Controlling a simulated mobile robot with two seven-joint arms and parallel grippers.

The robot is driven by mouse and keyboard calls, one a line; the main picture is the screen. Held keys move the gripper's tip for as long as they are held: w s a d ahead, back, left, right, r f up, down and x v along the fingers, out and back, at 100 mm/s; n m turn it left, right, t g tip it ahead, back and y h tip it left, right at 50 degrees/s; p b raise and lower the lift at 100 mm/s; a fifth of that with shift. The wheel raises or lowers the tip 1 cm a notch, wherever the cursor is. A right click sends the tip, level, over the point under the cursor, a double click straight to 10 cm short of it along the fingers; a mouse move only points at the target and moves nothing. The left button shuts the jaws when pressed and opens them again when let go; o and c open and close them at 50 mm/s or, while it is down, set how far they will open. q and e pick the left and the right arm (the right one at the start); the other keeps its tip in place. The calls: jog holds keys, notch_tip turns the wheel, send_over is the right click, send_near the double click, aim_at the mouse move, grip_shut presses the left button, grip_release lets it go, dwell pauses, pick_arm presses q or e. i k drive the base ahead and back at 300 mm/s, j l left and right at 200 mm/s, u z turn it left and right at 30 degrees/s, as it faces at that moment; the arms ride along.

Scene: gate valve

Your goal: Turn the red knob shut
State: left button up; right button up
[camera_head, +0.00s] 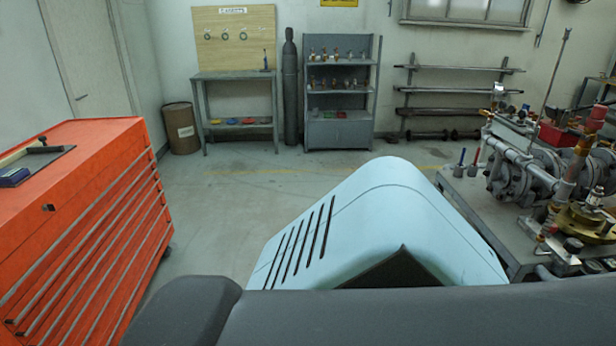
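I cannot make out a red knob for certain in the head view. Pipework with grey flanges and valve-like fittings (515,165) stands on a metal bench (480,200) at the right, partly cut off by the picture's right edge. A brass-coloured fitting (585,222) sits at the near side of this pipework. A red object (558,135) lies behind the pipes, too small and covered to identify. Neither of my grippers is in view.
An orange-red drawer cabinet (95,220) stands at the left. Open floor (225,200) runs to the back wall, where a drum (181,128), a workbench (235,76), a gas cylinder (290,95) and a grey shelf unit (340,130) stand.

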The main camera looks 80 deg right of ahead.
aim_at(554, 227)
jog(key=z, duration=4.25)
jog(key=i+j+z, duration=0.15)
jog(key=z, duration=1.05)
jog(key=i+j+z, duration=0.1)
jog(key=j+z, duration=0.6)
jog(key=j, duration=0.15)
jog(key=j+z, duration=0.3)
jog(key=j, duration=0.65)
jog(key=i, duration=0.05)
